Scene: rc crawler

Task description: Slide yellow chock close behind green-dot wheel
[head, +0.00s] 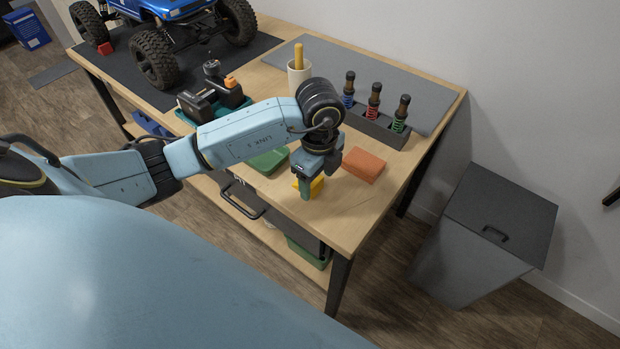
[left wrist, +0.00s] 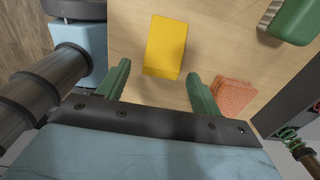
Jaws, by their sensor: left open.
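The yellow chock (head: 317,186) lies on the wooden bench near its front right corner, partly hidden by my left gripper (head: 308,187). In the left wrist view the chock (left wrist: 166,45) lies ahead of and between the green fingers of the left gripper (left wrist: 158,73), which are apart and hold nothing. The blue crawler (head: 185,8) stands on a dark mat at the far left of the bench, cut off by the picture edge. Several of its wheels show, one at the front (head: 154,60). No green dot can be made out. My right gripper is not in view.
An orange block (head: 363,165) lies right of the left gripper. A black tool (head: 212,95), a cup (head: 299,76) and a shock rack (head: 372,127) stand farther back. A red chock (head: 105,48) is by a crawler wheel.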

